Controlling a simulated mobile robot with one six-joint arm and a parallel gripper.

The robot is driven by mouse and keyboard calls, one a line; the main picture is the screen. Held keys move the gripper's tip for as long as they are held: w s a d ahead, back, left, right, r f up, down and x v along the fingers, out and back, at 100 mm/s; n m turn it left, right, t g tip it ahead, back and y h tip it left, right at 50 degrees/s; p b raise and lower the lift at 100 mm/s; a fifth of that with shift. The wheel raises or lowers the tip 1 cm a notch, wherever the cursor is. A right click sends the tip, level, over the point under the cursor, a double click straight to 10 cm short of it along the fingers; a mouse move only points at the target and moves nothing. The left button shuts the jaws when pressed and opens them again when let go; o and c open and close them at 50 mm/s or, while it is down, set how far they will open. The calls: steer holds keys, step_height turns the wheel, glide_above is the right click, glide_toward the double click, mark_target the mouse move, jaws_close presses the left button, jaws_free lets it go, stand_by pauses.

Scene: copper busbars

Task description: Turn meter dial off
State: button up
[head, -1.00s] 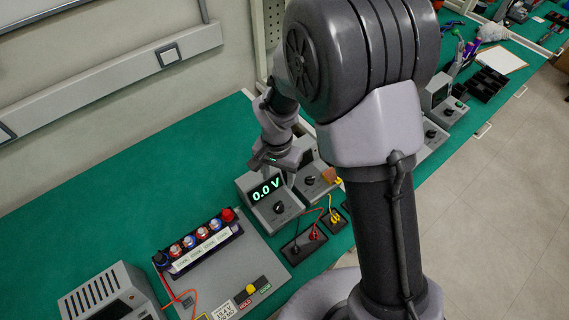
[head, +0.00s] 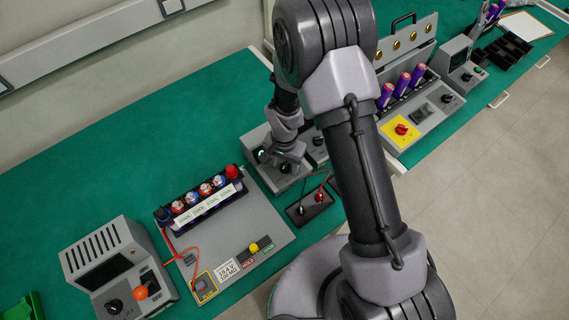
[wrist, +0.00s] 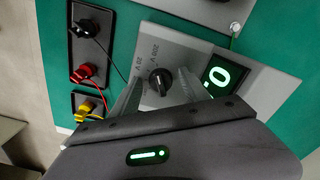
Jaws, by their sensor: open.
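The grey meter (wrist: 185,55) has a lit display (wrist: 222,82) that shows part of a zero reading. Its black dial (wrist: 159,82) has a white pointer mark, with voltage labels printed beside it. My gripper (wrist: 158,84) is open, with one finger on each side of the dial in the wrist view. I cannot tell whether the fingers touch it. In the head view the meter (head: 268,177) stands below my gripper (head: 287,158), which hides much of its display.
Lead sockets with black (wrist: 88,28), red (wrist: 80,73) and yellow (wrist: 87,107) plugs sit beside the meter. A battery board (head: 250,215) lies to the left in the head view.

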jaws_close()
steer(key=shift+n, duration=0.3)
steer(key=n, duration=0.3)
steer(key=shift+d+n+b, duration=0.1)
steer(key=shift+n+b, duration=0.3)
steer(key=n, duration=0.4)
steer(key=shift+n, duration=0.3)
steer(key=n, duration=0.7)
steer(key=shift+d, duration=0.2)
steer(key=n, duration=0.4)
steer(key=shift+w+n+p, duration=0.15)
steer(key=shift+n+p, duration=0.15)
steer(key=shift+n, duration=1.7)
